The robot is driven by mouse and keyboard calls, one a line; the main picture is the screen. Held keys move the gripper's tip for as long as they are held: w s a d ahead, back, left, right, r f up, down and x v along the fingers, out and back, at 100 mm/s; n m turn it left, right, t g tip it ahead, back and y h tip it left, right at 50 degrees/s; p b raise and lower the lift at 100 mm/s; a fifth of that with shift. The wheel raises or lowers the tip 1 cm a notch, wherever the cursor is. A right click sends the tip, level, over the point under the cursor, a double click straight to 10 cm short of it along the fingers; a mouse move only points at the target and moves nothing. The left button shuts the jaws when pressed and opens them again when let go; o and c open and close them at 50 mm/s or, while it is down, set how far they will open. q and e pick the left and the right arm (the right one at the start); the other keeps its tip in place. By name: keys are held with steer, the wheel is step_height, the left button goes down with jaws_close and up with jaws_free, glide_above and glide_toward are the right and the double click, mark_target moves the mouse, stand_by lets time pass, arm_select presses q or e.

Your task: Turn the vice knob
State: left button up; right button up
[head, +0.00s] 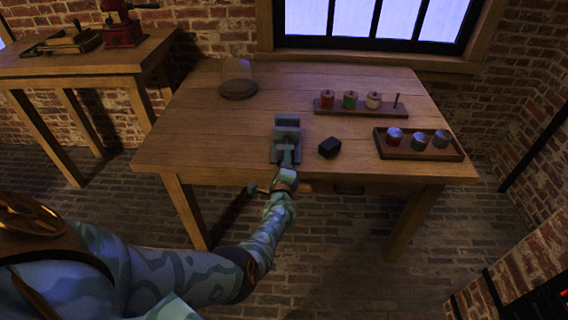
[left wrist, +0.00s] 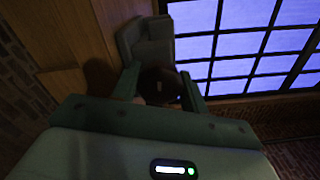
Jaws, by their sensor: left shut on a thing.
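A grey vice (head: 287,128) stands near the front edge of the wooden table, left of a small black block. My left arm reaches up to it from below, and my left gripper (head: 287,168) is at its front end. In the left wrist view the vice (left wrist: 147,40) is beyond the fingers. There my left gripper (left wrist: 160,88) has its two fingers on either side of a dark round knob (left wrist: 158,82), shut on it. In the head view the knob is hidden by the gripper. My right gripper is not in view.
The small black block (head: 330,147) lies just right of the vice. A rack of spools (head: 350,110) and a tray with several jars (head: 455,155) are on the right side. A glass dome (head: 238,88) stands at the back left. The table's front left is clear.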

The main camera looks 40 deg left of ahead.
arm_select(q)
steer(key=shift+d+f+m, duration=0.1)
steer(key=shift+m, duration=0.3)
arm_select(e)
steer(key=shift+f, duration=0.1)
arm_select(q)
steer(key=o, duration=1)
